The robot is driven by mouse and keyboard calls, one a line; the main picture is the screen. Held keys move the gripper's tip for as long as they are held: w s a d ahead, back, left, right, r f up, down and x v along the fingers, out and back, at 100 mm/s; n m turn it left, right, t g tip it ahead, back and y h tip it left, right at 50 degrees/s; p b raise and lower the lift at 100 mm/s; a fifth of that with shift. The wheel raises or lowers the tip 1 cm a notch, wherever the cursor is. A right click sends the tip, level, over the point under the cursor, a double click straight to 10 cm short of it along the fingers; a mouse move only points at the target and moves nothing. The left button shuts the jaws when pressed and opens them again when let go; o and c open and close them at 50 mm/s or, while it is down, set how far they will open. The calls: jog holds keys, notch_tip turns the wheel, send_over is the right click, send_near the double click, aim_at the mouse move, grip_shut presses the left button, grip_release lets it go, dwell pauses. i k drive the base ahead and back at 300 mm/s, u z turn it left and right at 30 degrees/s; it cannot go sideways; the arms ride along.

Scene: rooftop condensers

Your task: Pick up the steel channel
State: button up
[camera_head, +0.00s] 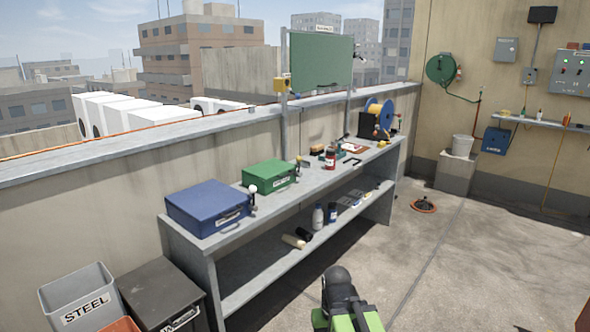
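I cannot make out the steel channel for sure. A small grey piece (304,163) lies on the bench top just right of the green case, and a thin dark angled piece (352,161) lies further right, near the front edge. Either is too small to identify. The long grey workbench (282,204) stands against the parapet wall. Part of my own arm, black and green, shows at the bottom centre, in front of the bench and apart from it. No gripper fingers are visible.
A blue case (207,207) and a green case (270,176) stand on the bench, with a red-lidded jar (330,159) beyond. A grey bin marked STEEL (82,301) stands at lower left. The floor right of the bench is mostly clear.

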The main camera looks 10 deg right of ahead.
aim_at(306, 164)
jog(key=z, duration=0.15)
jog(key=i, duration=0.9)
jog(key=u, duration=0.05)
